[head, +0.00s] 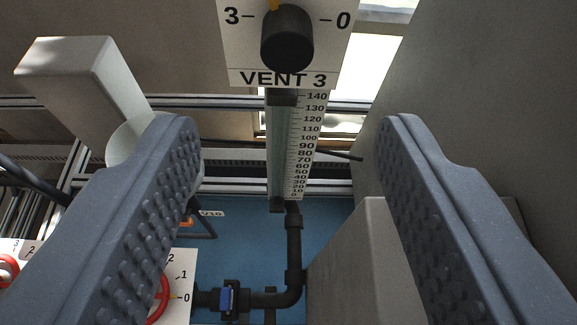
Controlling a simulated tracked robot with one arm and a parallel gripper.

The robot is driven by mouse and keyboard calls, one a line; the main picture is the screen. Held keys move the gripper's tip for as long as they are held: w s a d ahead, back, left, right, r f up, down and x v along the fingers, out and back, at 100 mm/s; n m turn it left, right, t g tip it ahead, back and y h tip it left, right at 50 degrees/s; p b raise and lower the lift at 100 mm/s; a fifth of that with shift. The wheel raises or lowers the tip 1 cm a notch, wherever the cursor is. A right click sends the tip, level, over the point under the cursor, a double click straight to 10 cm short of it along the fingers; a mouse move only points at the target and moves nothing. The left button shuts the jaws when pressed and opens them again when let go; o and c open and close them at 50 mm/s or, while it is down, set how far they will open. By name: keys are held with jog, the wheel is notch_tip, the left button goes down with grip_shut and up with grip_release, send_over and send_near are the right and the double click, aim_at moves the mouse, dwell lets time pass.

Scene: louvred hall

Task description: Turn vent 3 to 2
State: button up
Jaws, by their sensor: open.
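The vent 3 dial plate (247,55) is at the top centre of the head view, with its label "VENT 3" along the lower edge. Its black round knob (287,39) has a bit of yellow pointer at its top, partly cut off by the frame. The marks "3" on the left and "0" on the right are visible; other marks are out of view. My gripper (283,140) is open and empty, its two ridged pads wide apart. The knob lies above the gap between the fingertips, not between the pads.
A scaled gauge tube (282,150) hangs below the plate, joined to a black pipe (294,245) with a blue-handled valve (229,298). A red handwheel (160,300) on a numbered plate is lower left. A grey box (75,60) is upper left; a grey panel (470,90) is right.

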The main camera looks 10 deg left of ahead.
jog(key=shift+v, duration=1.05)
